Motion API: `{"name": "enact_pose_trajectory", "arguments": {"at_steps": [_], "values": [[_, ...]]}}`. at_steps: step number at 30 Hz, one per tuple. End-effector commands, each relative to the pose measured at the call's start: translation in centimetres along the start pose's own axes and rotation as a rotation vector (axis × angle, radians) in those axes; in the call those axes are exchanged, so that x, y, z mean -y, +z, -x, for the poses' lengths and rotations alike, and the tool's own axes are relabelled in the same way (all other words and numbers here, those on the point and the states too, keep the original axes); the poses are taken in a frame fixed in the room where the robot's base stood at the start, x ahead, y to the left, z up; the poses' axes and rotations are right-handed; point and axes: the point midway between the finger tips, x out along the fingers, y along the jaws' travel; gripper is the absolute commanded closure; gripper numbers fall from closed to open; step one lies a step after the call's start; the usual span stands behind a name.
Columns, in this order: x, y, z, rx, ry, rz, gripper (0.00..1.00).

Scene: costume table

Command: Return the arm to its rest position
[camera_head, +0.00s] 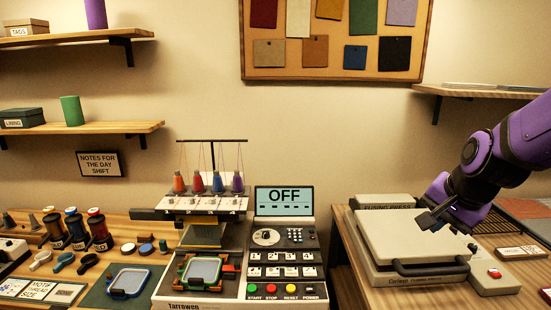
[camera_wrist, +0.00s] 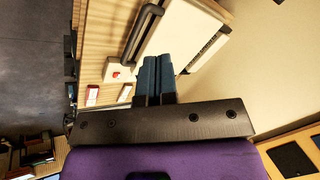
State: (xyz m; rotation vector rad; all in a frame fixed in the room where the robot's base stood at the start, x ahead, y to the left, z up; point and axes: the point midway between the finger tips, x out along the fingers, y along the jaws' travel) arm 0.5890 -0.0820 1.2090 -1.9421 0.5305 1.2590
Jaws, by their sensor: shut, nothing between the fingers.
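My gripper (camera_head: 432,222) is at the end of my purple and black arm, at the right in the head view. It is over the cream fusing press (camera_head: 408,247), above its lid, with nothing held. In the wrist view, the two blue-grey fingers of my gripper (camera_wrist: 157,72) are together. The fusing press (camera_wrist: 187,32) with its dark handle bar (camera_wrist: 143,35) shows beyond them. I cannot tell the exact gap between gripper and lid.
An embroidery machine (camera_head: 283,238), its screen reading OFF, stands left of the press. A shelf (camera_head: 480,92) juts from the wall at right, near my arm. A red-button box (camera_head: 494,274) sits at the press's right front. Thread spools and tools crowd the left table.

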Motion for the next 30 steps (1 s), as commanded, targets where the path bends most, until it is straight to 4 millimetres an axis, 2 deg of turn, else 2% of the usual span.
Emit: {"name": "enact_pose_trajectory", "arguments": {"at_steps": [1, 6, 15, 21, 30], "values": [[0.1, 0.6, 1.7, -0.006, -0.008, 0.07, 1.0], [-0.6, 2.8, 6.4, -0.01, -0.006, 0.317, 1.0], [-3.8, 6.4, 13.6, -0.029, 0.018, 0.707, 1.0], [-5.7, 7.7, 15.9, -0.037, 0.035, 0.85, 1.0], [-6.1, 7.9, 16.4, -0.037, 0.042, 0.883, 1.0]]}}
